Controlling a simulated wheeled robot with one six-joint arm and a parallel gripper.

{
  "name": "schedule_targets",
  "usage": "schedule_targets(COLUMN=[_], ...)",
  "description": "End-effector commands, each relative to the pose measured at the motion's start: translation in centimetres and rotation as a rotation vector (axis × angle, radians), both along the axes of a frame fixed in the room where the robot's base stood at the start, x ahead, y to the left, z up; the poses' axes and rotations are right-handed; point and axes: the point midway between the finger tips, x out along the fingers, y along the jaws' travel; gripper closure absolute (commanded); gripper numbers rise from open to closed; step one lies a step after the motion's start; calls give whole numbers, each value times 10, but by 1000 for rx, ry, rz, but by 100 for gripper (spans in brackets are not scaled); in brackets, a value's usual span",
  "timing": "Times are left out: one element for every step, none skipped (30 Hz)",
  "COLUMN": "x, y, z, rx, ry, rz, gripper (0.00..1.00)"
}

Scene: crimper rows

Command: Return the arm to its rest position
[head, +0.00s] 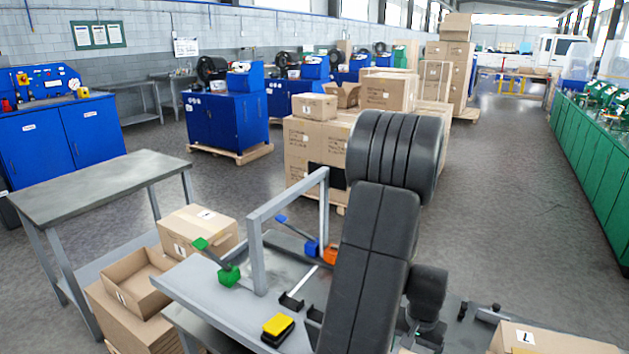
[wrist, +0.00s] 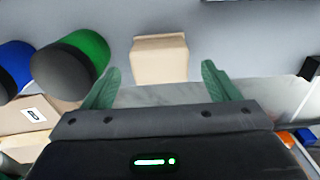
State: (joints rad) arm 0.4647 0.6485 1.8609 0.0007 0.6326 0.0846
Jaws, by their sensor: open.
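My arm (head: 378,235) rises in front of the workbench in the head view, its dark links upright and bent at a thick upper joint. In the wrist view my gripper (wrist: 160,70) shows two green fingers spread wide apart. Nothing is held between them. A small tan box (wrist: 160,60) lies beyond the fingertips on a grey surface, seemingly apart from both fingers. In the head view the fingers cannot be made out clearly behind and below my arm.
A grey bench (head: 203,285) with a metal frame (head: 258,250), a green block (head: 229,277) and a yellow-topped block (head: 278,325) lies close to my arm. Cardboard boxes (head: 198,232) stand left; stacked cartons (head: 315,150) stand behind. In the wrist view, green and blue rollers (wrist: 75,65) lie left.

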Motion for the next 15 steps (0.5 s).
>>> schedule_targets(x=[-1,-1,-1,-1,-1,-1,-1,0,0,1,1,0,0,0,0], y=[0,0,0,0,0,0,0,0,0,0,0,0,0,0,0], z=[-9,-13,-19,-23,-27,-35,-38,-27,-25,-23,-21,-19,-18,-17,-16], rx=[2,3,2,3,2,2,1,-1,-2,-2,-2,-1,-1,-1,-1], ry=[3,4,3,4,3,3,2,-1,-3,-3,-3,-2,-2,-2,-2], rz=[0,0,0,0,0,0,0,0,0,0,0,0,0,0,0], gripper=[18,18,18,18,18,18,18,18,18,18,18,18,18,18,18])
